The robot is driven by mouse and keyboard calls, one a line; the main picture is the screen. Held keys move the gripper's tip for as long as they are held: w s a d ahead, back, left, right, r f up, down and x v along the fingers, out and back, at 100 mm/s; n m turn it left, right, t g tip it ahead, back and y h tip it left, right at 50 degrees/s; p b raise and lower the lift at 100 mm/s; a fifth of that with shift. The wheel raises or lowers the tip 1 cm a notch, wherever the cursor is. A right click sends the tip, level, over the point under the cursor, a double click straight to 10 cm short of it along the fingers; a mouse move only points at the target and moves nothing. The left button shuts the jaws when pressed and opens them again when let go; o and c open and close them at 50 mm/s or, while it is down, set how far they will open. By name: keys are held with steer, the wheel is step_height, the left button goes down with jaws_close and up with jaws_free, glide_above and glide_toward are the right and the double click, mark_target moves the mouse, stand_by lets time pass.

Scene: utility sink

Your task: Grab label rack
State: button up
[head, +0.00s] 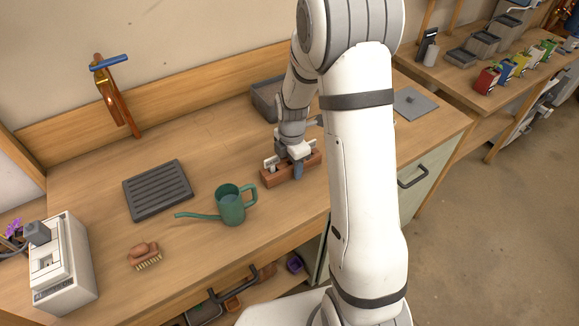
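A reddish-brown rack (271,178), which looks like the label rack, sits on the wooden counter right of the green watering can. A small pale upright piece shows at its left end. My gripper (294,164) is pointed down at the middle of the rack, with a grey finger in front of its near side. The far finger is hidden, so I cannot tell whether the gripper is closed on the rack. My arm covers part of the counter to the right of the rack.
A green watering can (231,208) stands close to the rack's left. A grey ridged tray (157,190), a brush (145,255) and a white machine (62,264) are farther left. A grey bin (266,98) is behind. A copper faucet (113,92) rises at the back left.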

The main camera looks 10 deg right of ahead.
steer(key=c, duration=0.9)
